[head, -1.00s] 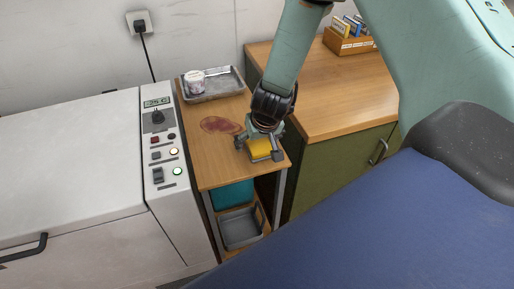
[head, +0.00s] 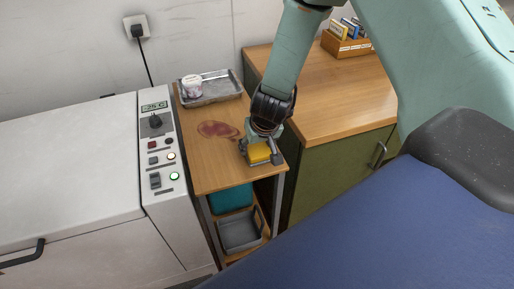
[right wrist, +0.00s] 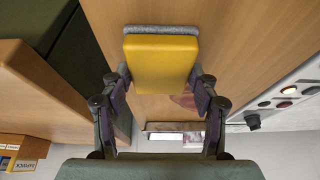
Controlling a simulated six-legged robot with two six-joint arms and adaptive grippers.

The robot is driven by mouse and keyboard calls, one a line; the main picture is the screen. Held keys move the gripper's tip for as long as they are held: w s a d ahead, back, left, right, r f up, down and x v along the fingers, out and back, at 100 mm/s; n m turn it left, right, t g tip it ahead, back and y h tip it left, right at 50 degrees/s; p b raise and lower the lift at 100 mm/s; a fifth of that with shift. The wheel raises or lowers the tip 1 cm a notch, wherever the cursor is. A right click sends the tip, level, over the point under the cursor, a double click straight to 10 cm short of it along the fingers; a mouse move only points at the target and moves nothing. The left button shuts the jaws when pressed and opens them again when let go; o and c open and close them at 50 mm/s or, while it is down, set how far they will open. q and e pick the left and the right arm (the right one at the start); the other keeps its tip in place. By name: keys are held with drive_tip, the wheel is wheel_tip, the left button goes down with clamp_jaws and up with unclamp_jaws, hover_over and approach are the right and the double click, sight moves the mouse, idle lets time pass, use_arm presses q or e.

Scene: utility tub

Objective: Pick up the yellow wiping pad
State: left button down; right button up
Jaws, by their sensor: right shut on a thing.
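The yellow wiping pad (head: 259,152) is at the front right of the narrow wooden stand (head: 222,178). It is a yellow block with a grey layer along one side, seen in the right wrist view (right wrist: 160,64). My right gripper (head: 262,153) is over the pad from above, one finger on each side of it. In the right wrist view the fingers (right wrist: 160,90) are closed against the pad's two sides. I cannot tell whether the pad touches the stand top. My left gripper does not show.
A dark red stain (head: 218,129) lies on the stand, left of the pad. A metal tray (head: 210,92) with a white tub (head: 192,85) is at the back. A white machine (head: 70,160) stands left, a green cabinet (head: 335,165) right. A grey bin (head: 240,232) is below.

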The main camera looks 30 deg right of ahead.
sight(257, 148)
drive_tip(key=shift+a+r, duration=0.2)
drive_tip(key=shift+r, duration=0.05)
drive_tip(key=shift+r+p, duration=0.35)
drive_tip(key=shift+p, duration=0.05)
wheel_tip(257, 148, up, 17)
drive_tip(key=p, duration=1.2)
drive_tip(key=shift+d+f, duration=0.1)
